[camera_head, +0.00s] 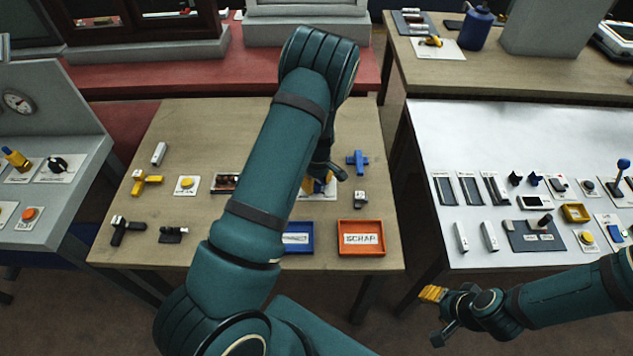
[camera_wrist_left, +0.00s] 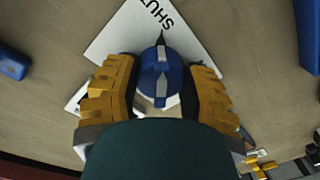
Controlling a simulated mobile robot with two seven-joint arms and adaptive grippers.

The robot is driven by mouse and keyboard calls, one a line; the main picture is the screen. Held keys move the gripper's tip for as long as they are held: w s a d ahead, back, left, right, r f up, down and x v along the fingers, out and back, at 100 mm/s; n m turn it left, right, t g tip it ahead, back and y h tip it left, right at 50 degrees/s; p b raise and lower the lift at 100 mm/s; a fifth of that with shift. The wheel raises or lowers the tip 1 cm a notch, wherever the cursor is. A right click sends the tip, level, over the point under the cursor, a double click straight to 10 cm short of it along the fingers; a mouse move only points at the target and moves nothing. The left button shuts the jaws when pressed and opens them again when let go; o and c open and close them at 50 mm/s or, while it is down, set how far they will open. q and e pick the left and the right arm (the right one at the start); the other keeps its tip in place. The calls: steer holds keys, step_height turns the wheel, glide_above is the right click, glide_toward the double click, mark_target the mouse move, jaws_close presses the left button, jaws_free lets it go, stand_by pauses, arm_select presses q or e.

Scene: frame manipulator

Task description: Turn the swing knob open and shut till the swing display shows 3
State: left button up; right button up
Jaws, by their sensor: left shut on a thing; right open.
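My left gripper (camera_wrist_left: 160,88) is shut on a round blue knob (camera_wrist_left: 158,72) with a grey pointer bar, one yellow finger on each side of it. The knob sits on a white plate (camera_wrist_left: 118,38) on which "SHUT" can be partly read; the pointer's tip is towards the top of the wrist view, near that lettering. In the head view my left arm hides the knob, and the gripper (camera_head: 322,180) shows only in part. A small dark display (camera_head: 226,183) lies left of the arm; its reading cannot be made out. My right gripper (camera_head: 437,312) is open and empty at lower right.
A blue tray (camera_head: 298,251) and an orange tray marked SCRAP (camera_head: 361,252) stand at the table's front edge. A yellow button (camera_head: 186,183), a blue part (camera_head: 357,161) and several small fittings lie around. The right-hand white table (camera_head: 420,135) holds more devices.

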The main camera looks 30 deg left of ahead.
arm_select(q)
steer(key=o, duration=1.2)
steer(key=shift+d, duration=0.1)
steer(key=r, duration=1.2)
steer(key=shift+w, duration=0.2)
